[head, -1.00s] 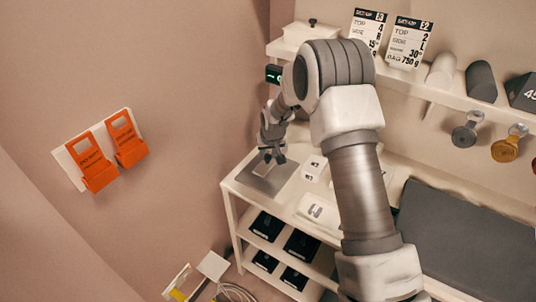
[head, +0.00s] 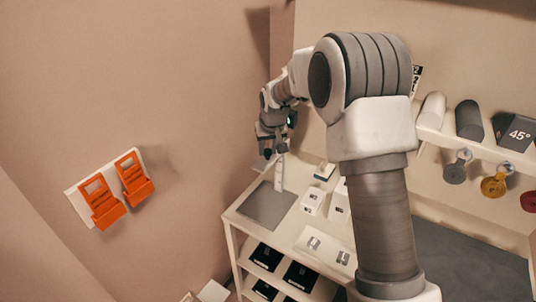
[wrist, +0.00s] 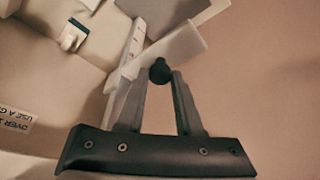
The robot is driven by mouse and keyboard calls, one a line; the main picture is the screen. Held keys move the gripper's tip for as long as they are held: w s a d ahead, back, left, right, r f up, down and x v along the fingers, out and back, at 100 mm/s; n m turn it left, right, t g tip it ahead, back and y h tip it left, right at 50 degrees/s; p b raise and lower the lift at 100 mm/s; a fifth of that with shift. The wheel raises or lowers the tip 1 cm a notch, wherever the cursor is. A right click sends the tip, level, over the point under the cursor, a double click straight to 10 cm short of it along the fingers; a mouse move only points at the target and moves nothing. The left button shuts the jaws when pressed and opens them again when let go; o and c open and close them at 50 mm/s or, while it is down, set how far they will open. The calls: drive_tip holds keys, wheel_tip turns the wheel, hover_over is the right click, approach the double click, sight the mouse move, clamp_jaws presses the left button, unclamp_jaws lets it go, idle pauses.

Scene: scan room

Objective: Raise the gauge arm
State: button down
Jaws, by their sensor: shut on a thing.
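My gripper (head: 274,151) is above the left end of the white table, over the white upright post (head: 279,172) of the gauge. In the wrist view, the fingers (wrist: 162,77) are closed around a small dark round knob (wrist: 159,69). The knob sits at the end of a pale flat bar, the gauge arm (wrist: 176,46), which crosses the marked white post (wrist: 125,72). The gauge arm itself is too small or hidden to make out in the head view.
A grey mat (head: 266,205) lies at the table's left end. Small white boxes (head: 313,200) stand to its right. A wall shelf (head: 432,135) with hanging weights is at the right. Orange holders (head: 101,204) hang on the left wall.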

drive_tip(key=shift+w+r, duration=0.1)
drive_tip(key=shift+r, duration=0.2)
drive_tip(key=c, duration=0.7)
unclamp_jaws()
drive_tip(key=shift+r, duration=0.1)
drive_tip(key=shift+o, duration=0.6)
drive_tip(key=v, duration=1.7)
drive_tip(key=shift+s+b, duration=0.2)
drive_tip(key=shift+b, duration=0.1)
drive_tip(key=shift+r, duration=0.1)
